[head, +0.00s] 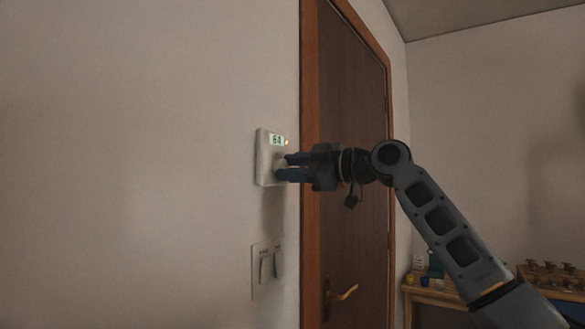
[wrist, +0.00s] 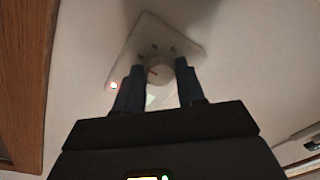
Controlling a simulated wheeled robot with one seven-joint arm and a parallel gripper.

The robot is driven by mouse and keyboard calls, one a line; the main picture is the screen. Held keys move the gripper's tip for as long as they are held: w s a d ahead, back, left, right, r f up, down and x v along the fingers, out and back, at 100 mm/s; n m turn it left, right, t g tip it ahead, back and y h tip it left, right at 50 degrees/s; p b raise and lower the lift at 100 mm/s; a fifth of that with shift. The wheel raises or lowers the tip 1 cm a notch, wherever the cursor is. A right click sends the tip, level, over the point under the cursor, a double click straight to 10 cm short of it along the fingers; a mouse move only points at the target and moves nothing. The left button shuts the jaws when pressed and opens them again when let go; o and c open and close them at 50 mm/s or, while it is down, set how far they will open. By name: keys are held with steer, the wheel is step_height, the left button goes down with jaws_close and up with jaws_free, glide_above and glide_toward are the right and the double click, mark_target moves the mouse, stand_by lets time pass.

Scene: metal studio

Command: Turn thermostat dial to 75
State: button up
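The thermostat (head: 264,166) is a white box on the wall left of the door. Its lit green display (head: 277,140) shows a number that starts with 6; the second digit is unclear. In the wrist view the thermostat (wrist: 178,32) fills the upper middle. Its round pale dial (wrist: 160,73) has a reddish mark on its upper left. My gripper (head: 281,166) is at the thermostat's face, with its two dark fingers on either side of the dial. It also shows in the wrist view (wrist: 160,66). Whether both fingers press on the dial is unclear.
A light switch plate (head: 267,270) is on the wall below the thermostat. A brown door (head: 350,130) with a wooden frame and a brass handle (head: 345,293) is just right of it. A wooden table (head: 432,296) with small items stands at the lower right.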

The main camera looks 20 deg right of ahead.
steer(key=c, duration=0.6)
steer(key=shift+m, duration=0.3)
steer(key=m+p, duration=0.2)
steer(key=m, duration=0.4)
steer(key=m+t+p, duration=0.1)
steer(key=m+p, duration=0.2)
steer(key=m, duration=0.3)
steer(key=m+p, duration=0.3)
steer(key=m, duration=0.3)
steer(key=shift+s+a+f+m+t+h, duration=0.1)
steer(key=shift+s+a+m+t+h, duration=0.1)
steer(key=shift+a+m+t+h, duration=0.15)
steer(key=shift+m, duration=0.25)
